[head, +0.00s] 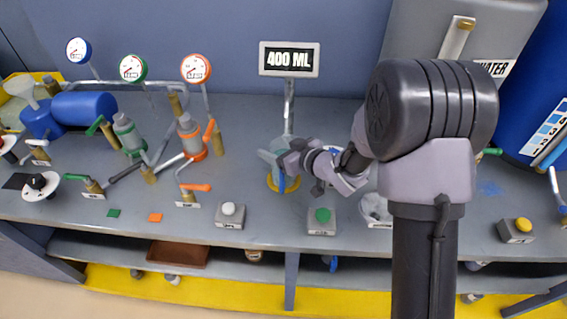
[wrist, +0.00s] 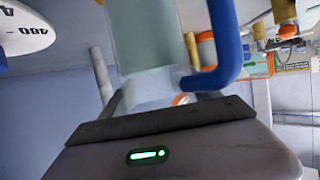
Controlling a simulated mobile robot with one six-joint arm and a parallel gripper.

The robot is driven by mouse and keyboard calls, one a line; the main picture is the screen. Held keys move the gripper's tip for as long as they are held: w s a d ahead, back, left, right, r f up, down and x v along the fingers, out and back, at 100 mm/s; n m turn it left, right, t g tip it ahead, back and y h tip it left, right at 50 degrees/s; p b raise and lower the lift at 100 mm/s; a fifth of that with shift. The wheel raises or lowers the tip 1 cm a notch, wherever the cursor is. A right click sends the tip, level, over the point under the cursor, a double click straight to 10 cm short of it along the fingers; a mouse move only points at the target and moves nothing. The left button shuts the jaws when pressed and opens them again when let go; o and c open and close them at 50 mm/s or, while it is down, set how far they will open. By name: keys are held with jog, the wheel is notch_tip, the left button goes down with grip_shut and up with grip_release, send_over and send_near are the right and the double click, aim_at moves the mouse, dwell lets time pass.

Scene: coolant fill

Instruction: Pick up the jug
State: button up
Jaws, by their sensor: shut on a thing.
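The jug (head: 269,158) is pale and translucent, at the middle of the bench below the 400 ML display. Its clear body (wrist: 145,45) and blue handle (wrist: 222,45) fill the upper middle of the wrist view. My gripper (head: 288,160) reaches it from the right and is shut on it. In the wrist view a dark jaw (wrist: 160,122) lies across the jug; the exact contact is hidden. A yellow ring (head: 284,185) shows around the jug's foot on the bench. I cannot tell whether the jug rests there or is lifted.
The 400 ML display (head: 289,59) stands on a post behind the jug. Valves, pipes and gauges (head: 132,68) crowd the left. A white button (head: 229,214) and a green button (head: 322,216) sit at the front edge. A grey WATER tank (head: 440,40) stands back right.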

notch_tip(320, 180, up, 4)
jog(key=p, duration=0.2)
jog(key=shift+p, duration=0.3)
jog(key=s+p, duration=1.2)
jog(key=s, duration=0.6)
jog(key=shift+a+f, duration=0.25)
jog(key=shift+a, duration=0.05)
